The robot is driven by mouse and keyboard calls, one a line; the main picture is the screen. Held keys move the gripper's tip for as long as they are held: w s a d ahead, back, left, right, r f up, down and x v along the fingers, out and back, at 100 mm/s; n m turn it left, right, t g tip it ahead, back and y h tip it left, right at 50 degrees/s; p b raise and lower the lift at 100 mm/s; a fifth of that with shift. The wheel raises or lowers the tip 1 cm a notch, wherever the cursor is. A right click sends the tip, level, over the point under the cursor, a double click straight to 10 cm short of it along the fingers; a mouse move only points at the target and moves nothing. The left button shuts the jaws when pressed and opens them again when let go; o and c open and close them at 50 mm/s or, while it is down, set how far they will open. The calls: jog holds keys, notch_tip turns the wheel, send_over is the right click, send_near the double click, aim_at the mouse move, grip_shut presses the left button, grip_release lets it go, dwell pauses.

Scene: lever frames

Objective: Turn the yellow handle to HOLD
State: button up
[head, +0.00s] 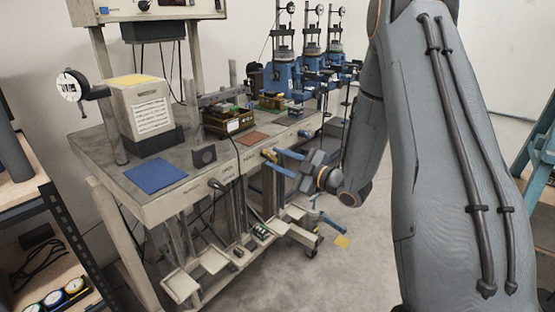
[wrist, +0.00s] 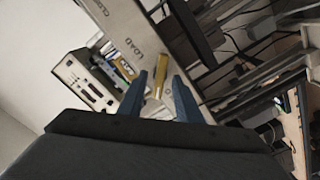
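The yellow handle (head: 269,154) is on the front rail of the grey workbench, in the middle of the head view. In the wrist view the yellow handle (wrist: 161,77) stands between my two blue fingers, with a gap on each side. My gripper (head: 273,162) is open at the rail, and its open fingertips also show in the wrist view (wrist: 160,75). I cannot read a HOLD label.
A black box-like knob (head: 204,156) and a blue mat (head: 155,176) are on the bench to the left. Blue test devices (head: 284,76) stand at the back. Thin legs and cables are under the rail. The floor (head: 330,250) in front is mostly clear.

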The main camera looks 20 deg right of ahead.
jog(key=v, duration=0.7)
jog(key=shift+b, duration=0.45)
jog(key=shift+w, duration=0.1)
jog(key=s+d+f+m+g+h+p, duration=0.1)
jog(key=s+f+m+g+h, duration=0.15)
jog(key=m+h, duration=0.25)
jog(key=s+d+f+m+g+h, duration=0.1)
jog(key=s+m+g+h, duration=0.15)
jog(key=m+h, duration=0.2)
jog(key=s+a+m+g, duration=0.3)
jog(key=s+a+g, duration=0.1)
jog(key=s, duration=0.7)
jog(key=s+a+r+m+g+h, duration=0.1)
jog(key=s+a+m+g, duration=0.3)
jog(key=s, duration=0.7)
jog(key=shift+s+r+g+p, duration=0.25)
jog(key=shift+s+g+p, duration=0.1)
jog(key=shift+g, duration=0.45)
